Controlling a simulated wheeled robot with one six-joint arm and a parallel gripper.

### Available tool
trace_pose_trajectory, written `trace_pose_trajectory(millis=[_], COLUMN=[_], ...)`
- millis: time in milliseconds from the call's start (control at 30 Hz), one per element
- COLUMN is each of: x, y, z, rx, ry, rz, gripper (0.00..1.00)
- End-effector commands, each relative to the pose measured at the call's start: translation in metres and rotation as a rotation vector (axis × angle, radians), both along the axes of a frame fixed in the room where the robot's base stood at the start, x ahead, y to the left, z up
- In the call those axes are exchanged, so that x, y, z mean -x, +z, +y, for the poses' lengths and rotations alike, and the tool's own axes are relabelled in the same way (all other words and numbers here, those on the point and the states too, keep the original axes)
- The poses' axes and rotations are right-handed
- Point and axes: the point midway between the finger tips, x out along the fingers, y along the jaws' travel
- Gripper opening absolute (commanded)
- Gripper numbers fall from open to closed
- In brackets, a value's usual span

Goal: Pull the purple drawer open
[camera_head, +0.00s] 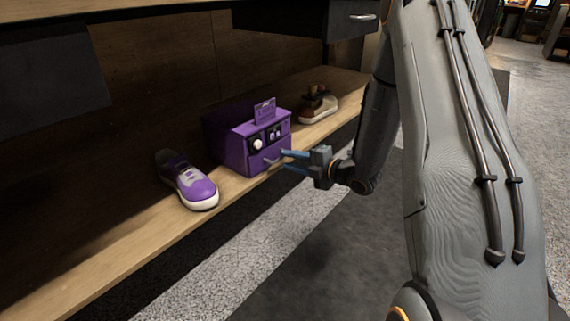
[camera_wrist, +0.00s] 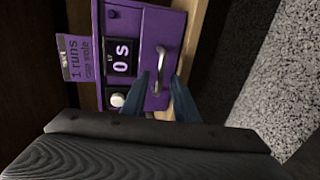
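A purple box-shaped machine (camera_head: 238,142) stands on the low wooden shelf in the head view. Its purple drawer (camera_head: 262,160) is at the lower front and looks closed. The drawer (camera_wrist: 154,32) fills the middle of the wrist view, with a silver bar handle (camera_wrist: 160,68) on it. My gripper (camera_head: 284,160) is in front of the drawer, with blue fingers apart. In the wrist view my gripper's fingertips (camera_wrist: 160,82) are near the lower end of the handle, one toward each side. I cannot tell whether they touch it.
A purple and grey sneaker (camera_head: 190,182) stands left of the machine. A brown and white shoe (camera_head: 318,104) stands to its right. The wooden shelf (camera_head: 130,240) has a front edge, with open floor (camera_head: 300,240) before it. A dark upper drawer unit (camera_head: 350,18) hangs above.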

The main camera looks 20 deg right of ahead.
Motion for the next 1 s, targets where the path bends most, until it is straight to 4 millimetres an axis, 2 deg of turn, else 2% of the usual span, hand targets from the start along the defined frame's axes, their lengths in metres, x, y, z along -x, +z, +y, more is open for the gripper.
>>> trace_pose_trajectory(millis=[200,500,533,700,1000], x=[-0.017,-0.019,-0.019,-0.019,-0.018], y=[-0.006,-0.005,-0.005,-0.005,-0.005], z=[0.012,0.014,0.014,0.013,0.015], rx=[0.001,0.000,0.000,0.000,0.000], ry=[0.000,-0.001,-0.001,-0.001,0.002], rz=[-0.001,0.001,0.001,0.001,0.002], gripper=[0.27,0.27,0.26,0.00,0.00])
